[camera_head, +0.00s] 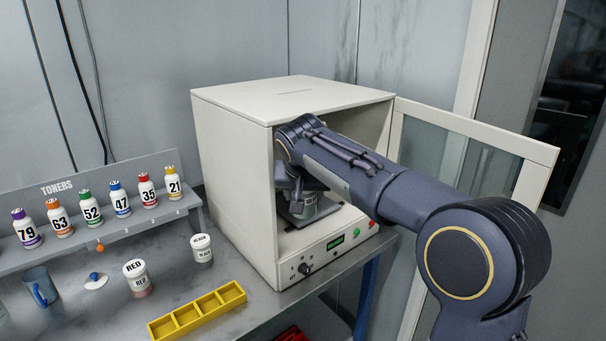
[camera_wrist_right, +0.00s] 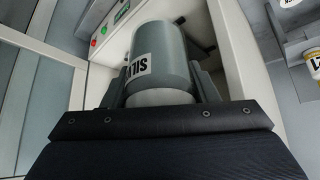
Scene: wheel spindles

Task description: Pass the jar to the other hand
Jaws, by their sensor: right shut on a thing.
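The jar is grey with a pale lid and a white label reading "SIL"; it fills the middle of the right wrist view (camera_wrist_right: 165,58). My right gripper (camera_wrist_right: 162,88) is shut on it, one finger on each side. In the head view, the right arm reaches into the open white cabinet, and the jar (camera_head: 303,208) shows partly under the gripper (camera_head: 297,192). I cannot tell whether the jar touches the cabinet floor. My left gripper is not in view.
The cabinet (camera_head: 228,150) has its glass door (camera_head: 470,165) swung open to the right. On the table are a toner rack (camera_head: 110,228), a RED jar (camera_head: 137,278), a BLACK jar (camera_head: 201,248), a yellow tray (camera_head: 198,312) and a blue mug (camera_head: 38,287).

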